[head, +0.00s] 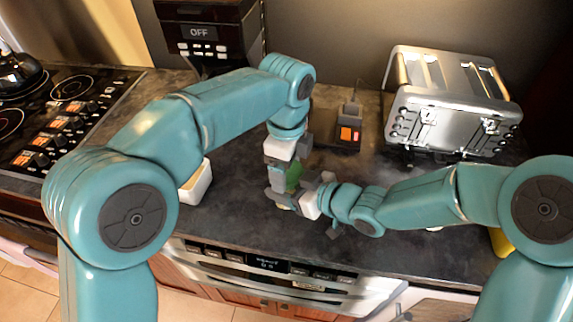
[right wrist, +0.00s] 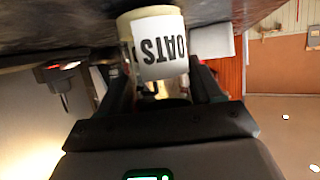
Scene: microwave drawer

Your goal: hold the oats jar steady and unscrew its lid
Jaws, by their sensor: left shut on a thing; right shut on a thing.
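The oats jar (right wrist: 158,48) fills the upper middle of the right wrist view, its white label reading OATS upside down. My right gripper (right wrist: 163,88) is shut around the jar, one dark finger on each side. In the head view, my right gripper (head: 291,197) comes in from the right at the jar. A green part (head: 294,174), which looks like the lid, shows just above it. My left gripper (head: 280,168) points down from above and is shut on this lid. The grippers hide most of the jar in the head view.
A white container (head: 196,185) stands left of the jar. A silver toaster (head: 450,105) is at the back right, a small dark device with orange lights (head: 348,133) behind the jar. A stove (head: 60,110) is at the left. The counter's front edge is close.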

